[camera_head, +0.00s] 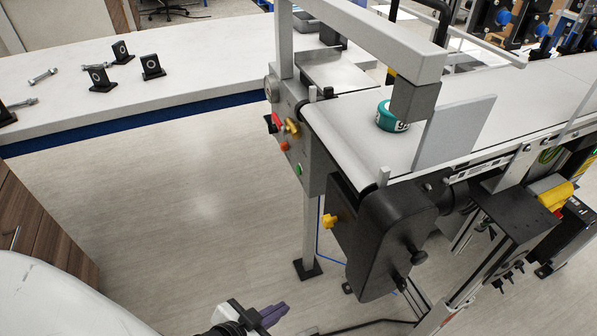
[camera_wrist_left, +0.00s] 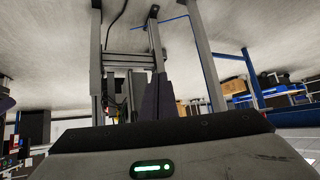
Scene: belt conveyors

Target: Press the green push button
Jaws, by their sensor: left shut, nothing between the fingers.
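The green push button (camera_head: 299,169) is a small round button low on the grey control panel (camera_head: 312,152) at the end of the conveyor frame. An orange-red button (camera_head: 284,146) sits above and left of it. My left gripper (camera_head: 284,308) is at the bottom of the head view, well below the panel in the picture and apart from it. Its purple fingers are shut and empty. In the left wrist view the dark fingers (camera_wrist_left: 158,98) stand together above the gripper body. I cannot make out the green button in that view. My right gripper is not in view.
The conveyor belt (camera_head: 345,125) carries a teal round item (camera_head: 388,117). A white table (camera_head: 200,80) with black brackets and bolts stands at the back left. The floor between is clear.

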